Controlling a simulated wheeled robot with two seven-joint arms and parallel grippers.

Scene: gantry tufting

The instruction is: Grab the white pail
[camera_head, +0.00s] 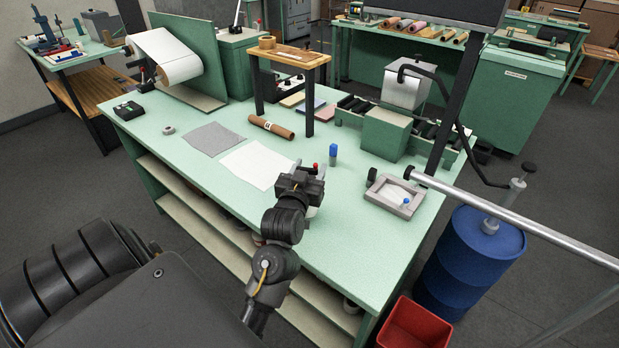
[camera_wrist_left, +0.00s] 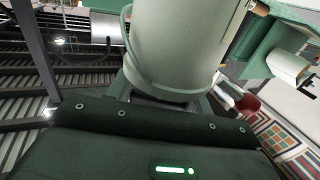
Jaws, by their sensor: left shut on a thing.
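The white pail (camera_wrist_left: 180,48) fills the upper middle of the left wrist view as a large pale cylinder with a curved band across its side. My left gripper (camera_head: 305,173) is over the near part of the green worktable (camera_head: 370,240). It is shut on the pail. In the head view the gripper and wrist hide most of the pail, and only a small pale part (camera_head: 313,210) shows beside the wrist. The pail's base contact with the table cannot be made out. My right gripper is not in view.
A blue-capped bottle (camera_head: 333,155) stands just beyond the gripper. White cloth (camera_head: 257,166) and grey cloth (camera_head: 209,139) lie left of it. A grey tray (camera_head: 394,196) is at right. A blue drum (camera_head: 468,262) and red bin (camera_head: 415,325) stand off the table's right end.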

